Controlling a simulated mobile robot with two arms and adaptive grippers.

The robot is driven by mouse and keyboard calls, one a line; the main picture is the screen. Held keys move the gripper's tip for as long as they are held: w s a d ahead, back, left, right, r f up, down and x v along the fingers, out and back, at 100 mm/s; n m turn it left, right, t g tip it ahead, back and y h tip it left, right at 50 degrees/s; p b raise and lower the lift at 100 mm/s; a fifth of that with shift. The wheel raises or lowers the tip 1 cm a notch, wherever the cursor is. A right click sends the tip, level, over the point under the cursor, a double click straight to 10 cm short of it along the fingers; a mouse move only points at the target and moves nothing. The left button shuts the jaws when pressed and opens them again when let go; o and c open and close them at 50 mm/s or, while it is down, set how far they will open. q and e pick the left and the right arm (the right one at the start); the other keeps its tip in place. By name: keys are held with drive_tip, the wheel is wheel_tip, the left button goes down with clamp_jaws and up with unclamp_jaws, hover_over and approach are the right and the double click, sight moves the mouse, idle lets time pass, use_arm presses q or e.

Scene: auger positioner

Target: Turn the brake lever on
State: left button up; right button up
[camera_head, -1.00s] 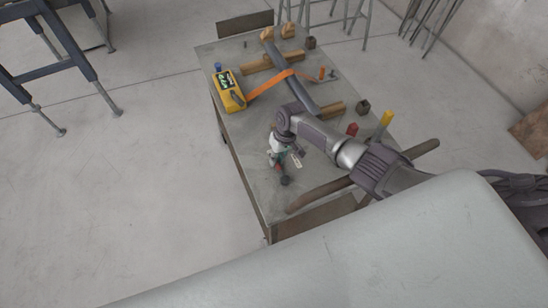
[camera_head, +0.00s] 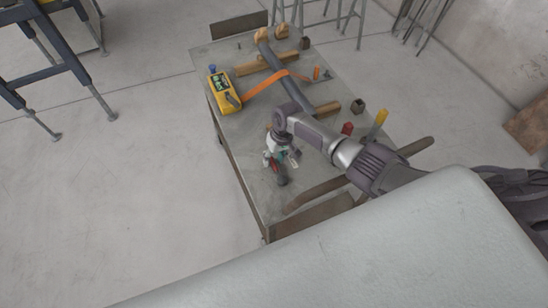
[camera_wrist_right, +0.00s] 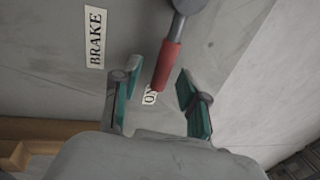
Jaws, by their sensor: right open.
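The brake lever has a red handle (camera_wrist_right: 168,62) and a grey round hub (camera_wrist_right: 187,6) at the top of the right wrist view. In the head view the lever (camera_head: 282,180) is at the table's near left part. A BRAKE label (camera_wrist_right: 96,38) lies left of it, and an ON label (camera_wrist_right: 150,96) is by the handle's free end. My right gripper (camera_wrist_right: 157,86) is open, with its green-padded fingers on either side of the handle's end. I cannot tell the remaining height gap. In the head view my right gripper (camera_head: 276,158) is just beyond the lever. My left gripper is not in view.
The metal table (camera_head: 233,140) also holds a yellow device (camera_head: 224,93), an orange strap (camera_head: 262,88), a grey tube (camera_head: 291,80), wooden blocks and a yellow-handled item (camera_head: 378,121). A dark bar (camera_head: 320,190) lies along the near edge.

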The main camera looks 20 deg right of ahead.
wheel_tip(320, 180, up, 12)
drive_tip(key=d, duration=0.2)
drive_tip(key=shift+d, duration=0.2)
drive_tip(key=shift+f, duration=0.1)
idle(0.5)
